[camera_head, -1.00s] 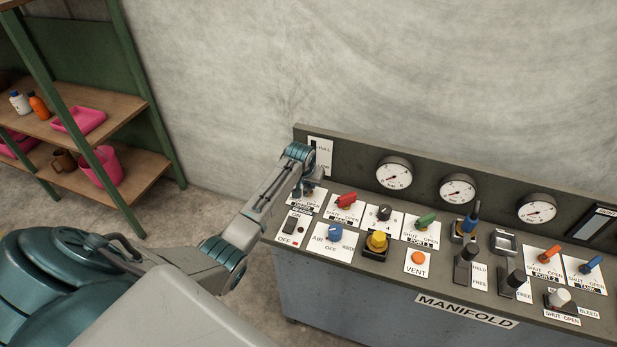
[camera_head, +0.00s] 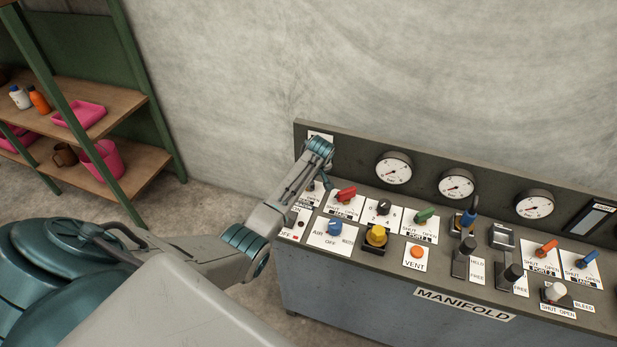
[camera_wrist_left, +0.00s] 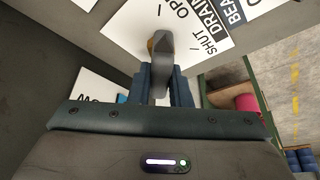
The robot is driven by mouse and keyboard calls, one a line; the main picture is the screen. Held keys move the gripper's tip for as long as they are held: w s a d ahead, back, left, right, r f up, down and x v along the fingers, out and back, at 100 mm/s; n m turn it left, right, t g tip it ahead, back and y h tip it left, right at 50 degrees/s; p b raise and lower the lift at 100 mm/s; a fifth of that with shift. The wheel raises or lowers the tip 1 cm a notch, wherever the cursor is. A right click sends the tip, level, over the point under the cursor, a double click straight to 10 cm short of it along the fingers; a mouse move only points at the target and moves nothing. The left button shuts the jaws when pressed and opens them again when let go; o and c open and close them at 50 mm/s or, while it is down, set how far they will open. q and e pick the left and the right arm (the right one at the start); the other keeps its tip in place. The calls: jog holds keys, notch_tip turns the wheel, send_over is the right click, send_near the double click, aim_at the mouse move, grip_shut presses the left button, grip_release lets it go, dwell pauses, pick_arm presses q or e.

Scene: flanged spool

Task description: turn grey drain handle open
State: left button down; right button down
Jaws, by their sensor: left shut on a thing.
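The grey drain handle (camera_wrist_left: 161,50) shows in the left wrist view on a white plate (camera_wrist_left: 125,28). The plate carries the words SHUT, OPEN and DRAIN, seen tilted and partly cut off. My left gripper (camera_wrist_left: 160,88) is shut on the handle, with one dark finger on each side of it. The handle's far end sticks out past the fingertips. In the head view my left gripper (camera_head: 310,186) is at the left end of the manifold panel, and my wrist hides most of the handle. My right gripper is in no view.
A red handle (camera_head: 346,194) stands just right of my gripper, with a blue knob (camera_head: 334,229) in front. More knobs, levers and gauges fill the panel (camera_head: 440,240) to the right. The upright back board (camera_head: 345,150) is close behind my wrist. A shelf (camera_head: 75,150) stands far left.

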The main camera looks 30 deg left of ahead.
pick_arm(q)
jog(key=shift+r, duration=0.1)
dwell(0.3)
jog(key=c, duration=1.3)
grip_release()
jog(key=shift+c, duration=0.2)
jog(key=shift+d+r, duration=0.1)
jog(key=shift+d+r, duration=0.1)
jog(key=shift+r, duration=0.2)
jog(key=b+v, duration=0.3)
jog(key=v, duration=0.7)
jog(key=shift+s+d+f, duration=0.1)
jog(key=shift+f, duration=0.05)
